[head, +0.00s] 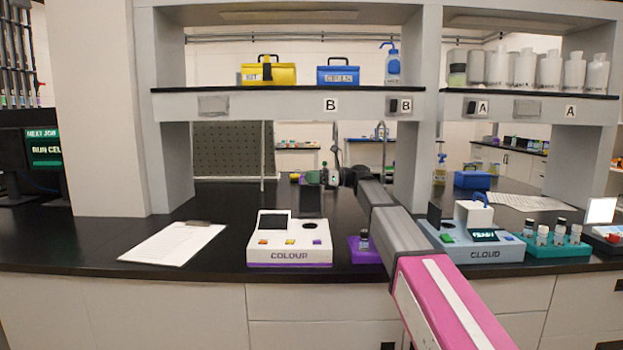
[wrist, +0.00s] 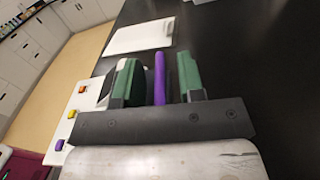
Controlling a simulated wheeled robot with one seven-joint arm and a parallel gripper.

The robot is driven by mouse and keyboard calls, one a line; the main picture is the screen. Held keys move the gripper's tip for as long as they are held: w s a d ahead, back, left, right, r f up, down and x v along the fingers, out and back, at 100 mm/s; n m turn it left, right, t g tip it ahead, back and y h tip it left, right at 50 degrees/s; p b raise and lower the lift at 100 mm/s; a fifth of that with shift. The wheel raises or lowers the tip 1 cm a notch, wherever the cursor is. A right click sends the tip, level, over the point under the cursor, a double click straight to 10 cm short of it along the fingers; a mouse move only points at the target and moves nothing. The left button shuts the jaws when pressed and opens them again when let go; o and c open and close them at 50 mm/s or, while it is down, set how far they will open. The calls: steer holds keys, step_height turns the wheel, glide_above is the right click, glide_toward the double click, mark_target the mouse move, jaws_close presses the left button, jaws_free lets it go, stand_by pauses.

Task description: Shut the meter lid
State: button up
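The white COLOUR meter (head: 290,241) with a purple base stands on the black bench, left of centre. Its dark lid (head: 311,203) stands upright at its back right, raised off the round well. The meter also shows at the left of the wrist view (wrist: 82,112). My gripper (head: 311,178) is just above and behind the lid, fingers pointing left. In the wrist view its green fingers (wrist: 161,80) are apart, with a narrow purple bar (wrist: 160,78) between them and gaps on both sides. I cannot tell whether that bar is the lid's edge.
A clipboard (head: 173,243) lies left of the meter. A purple holder (head: 361,256) with a vial (head: 364,239) stands right of it, below my arm. The CLOUD meter (head: 473,240) and a teal vial rack (head: 553,250) are further right. A shelf (head: 290,90) crosses above.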

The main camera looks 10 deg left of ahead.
jaws_close()
steer(key=shift+s+r, duration=0.1)
